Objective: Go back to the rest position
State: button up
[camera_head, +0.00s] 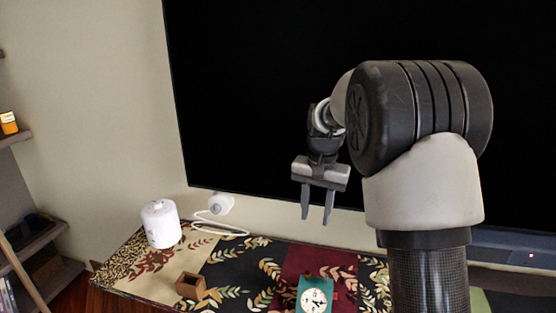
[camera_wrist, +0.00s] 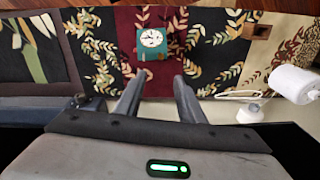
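My gripper (camera_head: 317,218) hangs in the air in front of the big black screen, above the patterned cloth, with its fingers pointing down. Its two fingers are apart, with nothing between them. In the wrist view my gripper (camera_wrist: 155,82) also shows two separate fingers at the bottom middle. My arm rises at the right of the head view and covers part of the screen and table.
A green clock (camera_head: 314,296), a small wooden box (camera_head: 190,285), a white canister (camera_head: 161,224) and a white corded device (camera_head: 220,204) stand on the patterned cloth (camera_head: 240,262). The black screen (camera_head: 250,90) is behind. Shelves (camera_head: 30,243) stand at left.

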jog(key=s+r+n+t+p, duration=0.1)
jog(key=s+r+p, duration=0.1)
jog(key=s+r, duration=0.65)
jog(key=s+r+n+t+p, duration=0.2)
jog(key=s+r, duration=0.2)
jog(key=s, duration=0.6)
jog(key=s+r+n+t+p, duration=0.1)
jog(key=s+r, duration=0.4)
jog(key=s, duration=0.6)
jog(key=shift+n+t+p, duration=0.4)
jog(key=shift+n+p, duration=0.2)
jog(key=shift+p, duration=0.45)
